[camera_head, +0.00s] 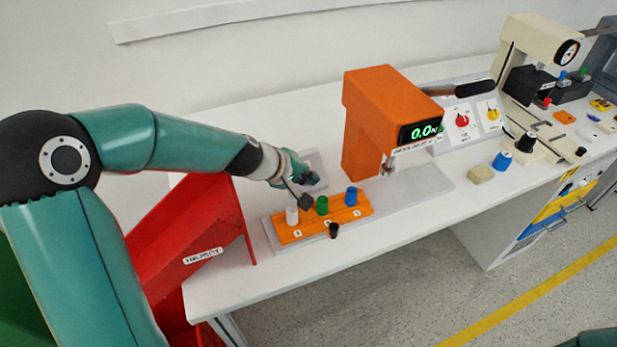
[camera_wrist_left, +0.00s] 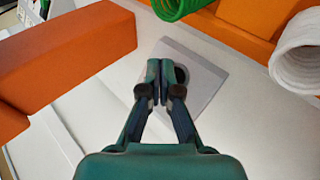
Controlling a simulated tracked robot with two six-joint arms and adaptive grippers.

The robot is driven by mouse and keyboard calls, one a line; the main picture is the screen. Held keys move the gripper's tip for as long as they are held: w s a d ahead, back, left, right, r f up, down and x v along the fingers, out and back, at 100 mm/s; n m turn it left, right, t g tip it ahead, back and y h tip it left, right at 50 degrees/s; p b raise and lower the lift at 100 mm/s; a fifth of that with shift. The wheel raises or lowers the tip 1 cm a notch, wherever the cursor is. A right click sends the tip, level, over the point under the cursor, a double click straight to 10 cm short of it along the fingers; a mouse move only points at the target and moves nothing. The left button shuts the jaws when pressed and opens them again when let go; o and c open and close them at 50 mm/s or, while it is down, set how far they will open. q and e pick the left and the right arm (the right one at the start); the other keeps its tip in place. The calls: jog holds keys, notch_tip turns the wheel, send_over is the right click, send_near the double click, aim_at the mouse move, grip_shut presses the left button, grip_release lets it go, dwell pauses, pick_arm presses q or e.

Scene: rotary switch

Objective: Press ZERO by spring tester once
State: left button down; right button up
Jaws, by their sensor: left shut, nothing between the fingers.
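The orange spring tester (camera_head: 370,130) stands on the bench, its display (camera_head: 424,131) reading 0.0 N in green. Its orange body also shows in the left wrist view (camera_wrist_left: 60,55). A light grey plate (camera_head: 317,159) lies on the bench left of the tester. In the left wrist view the plate (camera_wrist_left: 205,80) carries a dark round part (camera_wrist_left: 182,75), partly hidden by my fingers; no ZERO label is readable. My left gripper (camera_head: 312,180) is shut and empty, over the plate. Its fingertips (camera_wrist_left: 160,66) overlap the round part's left side; I cannot tell whether they touch.
An orange rack (camera_head: 335,216) with white, green and blue springs stands in front of my left gripper. A beige block (camera_head: 480,174) and blue knob (camera_head: 502,160) are to the right.

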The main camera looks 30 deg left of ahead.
pick_arm(q)
jog(key=shift+r, duration=0.1)
jog(key=shift+s+d+r+p, duration=0.25)
jog(key=shift+d+r+p, duration=0.1)
jog(key=shift+r+p, duration=0.2)
jog(key=shift+s+d+r+p, duration=0.45)
jog(key=shift+r+p, duration=0.1)
jog(key=shift+r, duration=0.1)
jog(key=shift+s+d+r+p, duration=0.4)
jog(key=shift+d+r+p, duration=0.1)
jog(key=shift+r, duration=0.1)
jog(key=shift+r, duration=0.1)
